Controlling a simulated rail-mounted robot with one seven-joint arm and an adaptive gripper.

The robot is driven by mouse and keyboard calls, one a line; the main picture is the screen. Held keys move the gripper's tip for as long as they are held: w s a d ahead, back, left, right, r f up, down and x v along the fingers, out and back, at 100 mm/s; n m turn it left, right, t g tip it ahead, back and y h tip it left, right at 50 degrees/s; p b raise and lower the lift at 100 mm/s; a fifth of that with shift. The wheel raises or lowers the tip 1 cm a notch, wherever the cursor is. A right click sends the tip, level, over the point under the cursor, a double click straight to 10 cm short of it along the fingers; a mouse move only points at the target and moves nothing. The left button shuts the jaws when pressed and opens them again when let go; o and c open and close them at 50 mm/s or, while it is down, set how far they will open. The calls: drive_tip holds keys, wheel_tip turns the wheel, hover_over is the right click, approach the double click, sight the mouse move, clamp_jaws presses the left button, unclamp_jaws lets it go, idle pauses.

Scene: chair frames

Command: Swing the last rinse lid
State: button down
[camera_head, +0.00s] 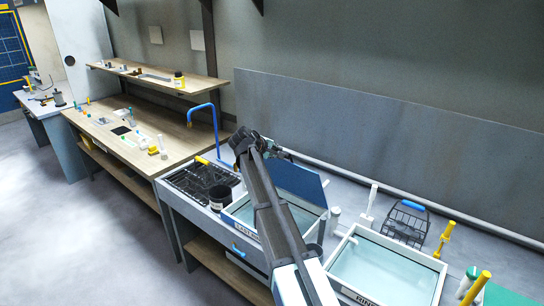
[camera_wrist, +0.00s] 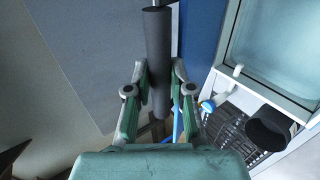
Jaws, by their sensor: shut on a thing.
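The blue lid (camera_head: 298,182) is raised at the back of the left basin (camera_head: 313,226), leaning above its water; the front label is partly hidden by my arm. My gripper (camera_head: 286,156) is at the lid's upper left edge. In the wrist view my gripper (camera_wrist: 159,82) has its two green fingers on either side of a dark grey cylindrical handle (camera_wrist: 158,45), shut on it. The blue lid (camera_wrist: 202,35) shows just right of the handle, and the basin (camera_wrist: 275,45) lies beyond it.
A second water basin (camera_head: 385,272), labelled as a rinse, stands to the right. A black cup (camera_head: 219,197), drain grid (camera_head: 190,181) and blue faucet (camera_head: 204,107) are on the left. A grey wall panel runs behind.

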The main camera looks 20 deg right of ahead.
drive_tip(key=d, duration=0.1)
drive_tip(key=w+d+r, duration=0.1)
drive_tip(key=w+d, duration=0.1)
drive_tip(key=d, duration=0.1)
drive_tip(key=shift+w+d+r, duration=0.1)
drive_tip(key=shift+w+r, duration=0.15)
drive_tip(key=c, duration=1.2)
unclamp_jaws()
drive_tip(key=shift+o, duration=1.3)
drive_tip(key=shift+w+d+f, duration=0.1)
drive_tip(key=shift+d+f, duration=0.05)
drive_tip(key=shift+a+r, duration=0.2)
drive_tip(key=shift+r, duration=0.05)
